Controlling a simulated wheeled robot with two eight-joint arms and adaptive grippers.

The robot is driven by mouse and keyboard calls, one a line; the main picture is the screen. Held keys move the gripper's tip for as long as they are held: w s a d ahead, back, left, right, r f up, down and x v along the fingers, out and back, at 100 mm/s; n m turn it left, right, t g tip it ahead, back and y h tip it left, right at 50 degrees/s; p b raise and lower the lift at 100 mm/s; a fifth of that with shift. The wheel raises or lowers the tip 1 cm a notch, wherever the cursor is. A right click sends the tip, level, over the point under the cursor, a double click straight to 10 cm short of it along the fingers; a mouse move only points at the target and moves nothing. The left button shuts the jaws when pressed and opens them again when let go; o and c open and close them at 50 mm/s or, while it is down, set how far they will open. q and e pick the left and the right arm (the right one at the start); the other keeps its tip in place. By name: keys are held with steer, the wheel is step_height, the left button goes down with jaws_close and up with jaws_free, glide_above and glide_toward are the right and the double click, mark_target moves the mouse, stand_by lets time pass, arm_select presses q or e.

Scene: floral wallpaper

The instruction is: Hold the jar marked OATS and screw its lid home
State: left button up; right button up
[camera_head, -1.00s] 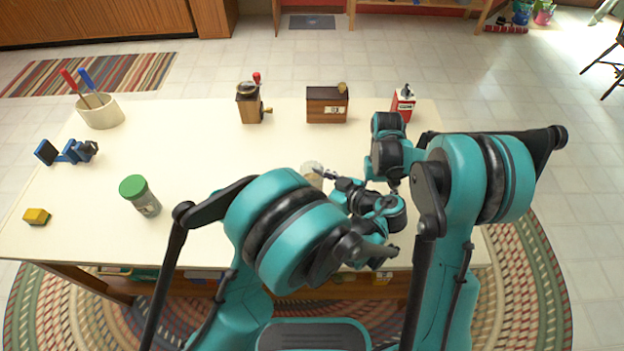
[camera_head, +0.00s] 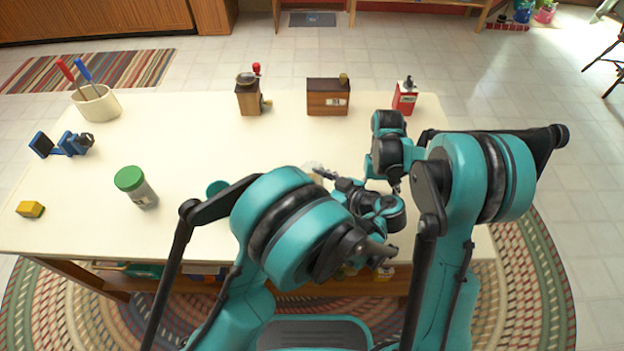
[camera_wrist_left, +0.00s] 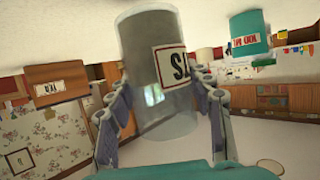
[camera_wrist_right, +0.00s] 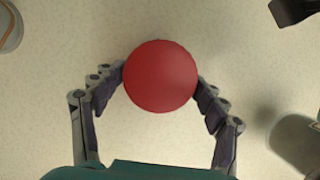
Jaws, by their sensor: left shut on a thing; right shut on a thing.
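A clear glass jar (camera_wrist_left: 165,75) fills the middle of the left wrist view. Only the end of its label (camera_wrist_left: 178,66) shows, so I cannot read the whole word. My left gripper (camera_wrist_left: 162,108) is shut on this jar, one finger on each side. In the head view a sliver of the jar (camera_head: 312,169) shows beside my arm. My right gripper (camera_wrist_right: 160,92) is shut on a round red lid (camera_wrist_right: 160,75), seen from above over the pale tabletop. My arms hide the lid in the head view. I cannot tell its height above the table.
A green-lidded jar (camera_head: 139,190) stands at left, and a teal round thing (camera_head: 216,187) shows beside my left arm. A grinder (camera_head: 249,96), wooden box (camera_head: 328,97) and red tin (camera_head: 404,97) stand along the back. The table's middle (camera_head: 210,135) is clear.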

arm_select(q)
steer(key=shift+d+f, duration=0.1)
steer(key=shift+f, duration=0.45)
arm_select(e)
steer(key=shift+o, duration=0.4)
steer(key=shift+w+f, duration=0.1)
steer(key=shift+f, duration=0.25)
arm_select(q)
steer(key=shift+f, duration=0.8)
steer(key=o, duration=1.3)
steer(key=shift+c, duration=0.2)
steer(key=c, duration=1.2)
steer(key=shift+c, duration=0.2)
arm_select(e)
steer(key=shift+w+r, duration=0.1)
